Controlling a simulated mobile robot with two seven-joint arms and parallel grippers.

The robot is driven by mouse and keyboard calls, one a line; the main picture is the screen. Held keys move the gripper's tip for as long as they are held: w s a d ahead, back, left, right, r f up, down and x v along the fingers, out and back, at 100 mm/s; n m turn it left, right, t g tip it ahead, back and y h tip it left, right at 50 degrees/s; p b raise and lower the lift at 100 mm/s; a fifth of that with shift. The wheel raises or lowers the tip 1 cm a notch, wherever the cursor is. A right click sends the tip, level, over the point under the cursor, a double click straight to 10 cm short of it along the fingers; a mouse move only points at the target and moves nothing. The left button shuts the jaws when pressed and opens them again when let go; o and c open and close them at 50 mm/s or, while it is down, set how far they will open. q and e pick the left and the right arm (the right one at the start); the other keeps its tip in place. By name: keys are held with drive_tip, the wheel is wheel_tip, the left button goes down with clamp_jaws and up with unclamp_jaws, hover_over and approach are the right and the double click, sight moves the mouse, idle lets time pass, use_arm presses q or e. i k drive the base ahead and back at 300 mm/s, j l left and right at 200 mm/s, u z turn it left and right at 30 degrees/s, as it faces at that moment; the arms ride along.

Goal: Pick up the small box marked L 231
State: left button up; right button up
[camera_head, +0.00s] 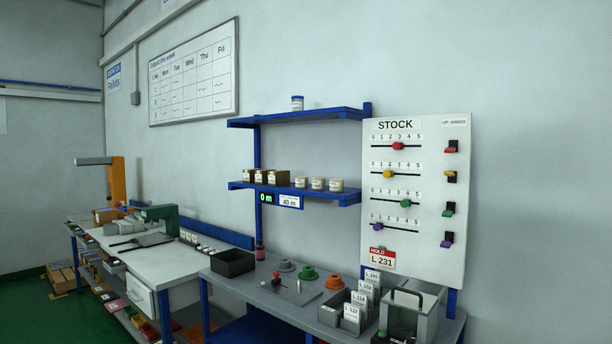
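I cannot tell which box, if any, bears L 231. Neither of my grippers is in view.
The blue shelf (350,198) also holds several pale jars (318,184). A white table (140,262) stands left.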

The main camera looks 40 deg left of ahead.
sight(249, 175)
drive_tip(key=j+z, duration=0.2)
drive_tip(key=j, duration=0.35)
drive_tip(key=j+z, duration=0.2)
drive_tip(key=j, duration=0.35)
drive_tip(key=k+j+z, duration=0.15)
drive_tip(key=j, duration=0.4)
drive_tip(key=j+z, duration=0.2)
drive_tip(key=j, duration=0.35)
